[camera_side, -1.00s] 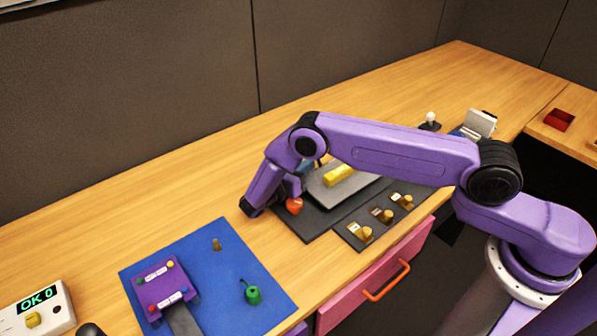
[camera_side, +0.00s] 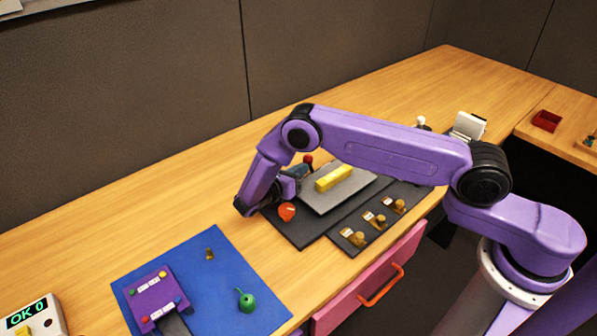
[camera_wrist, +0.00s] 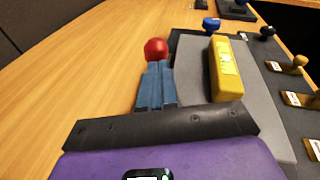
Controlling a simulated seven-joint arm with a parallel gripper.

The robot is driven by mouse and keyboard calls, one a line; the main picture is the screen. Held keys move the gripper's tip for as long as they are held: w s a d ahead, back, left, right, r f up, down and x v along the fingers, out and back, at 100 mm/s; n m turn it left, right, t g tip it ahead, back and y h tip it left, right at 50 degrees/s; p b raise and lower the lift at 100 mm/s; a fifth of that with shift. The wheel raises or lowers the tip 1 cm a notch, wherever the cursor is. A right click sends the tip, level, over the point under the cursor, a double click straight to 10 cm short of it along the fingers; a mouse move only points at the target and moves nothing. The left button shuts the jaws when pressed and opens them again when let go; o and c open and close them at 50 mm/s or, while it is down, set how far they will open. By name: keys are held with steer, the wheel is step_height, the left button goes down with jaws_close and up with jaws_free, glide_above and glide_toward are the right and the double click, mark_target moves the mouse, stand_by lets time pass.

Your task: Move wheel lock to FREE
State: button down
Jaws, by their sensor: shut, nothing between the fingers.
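My gripper (camera_wrist: 157,68) is shut and empty, with its blue-grey fingers side by side. In the side view its fingertips (camera_side: 303,168) are partly hidden by my wrist. A red ball-topped knob (camera_wrist: 156,49) shows just beyond the fingertips, at the left edge of the panel; I cannot tell whether they touch. Three brass levers stand in a row on a dark strip: a near one (camera_side: 359,239), a middle one (camera_side: 380,221) and a far one (camera_side: 400,206). Each has a white label too small to read. I cannot tell which part is the wheel lock.
A yellow block (camera_side: 333,179) lies on the grey plate (camera_side: 325,204). An orange-red knob (camera_side: 287,211) sits at the panel's left side, close to my wrist. A blue mat (camera_side: 225,270) with a purple box (camera_side: 156,297) and green knob (camera_side: 245,301) lies nearer.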

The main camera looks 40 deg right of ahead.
mark_target(309, 160)
steer(key=shift+d+r, duration=0.15)
steer(key=shift+d, duration=0.05)
steer(key=d+r+y, duration=0.1)
steer(key=y, duration=0.1)
steer(key=d+r+y, duration=0.1)
steer(key=y, duration=0.1)
steer(key=shift+d+m+g, duration=0.2)
steer(key=shift+m+g, duration=0.2)
steer(key=d+y, duration=0.2)
steer(key=y, duration=0.1)
steer(key=shift+d+r, duration=0.2)
steer(key=shift+r, duration=0.05)
steer(key=shift+d, duration=0.4)
steer(key=shift+r, duration=0.1)
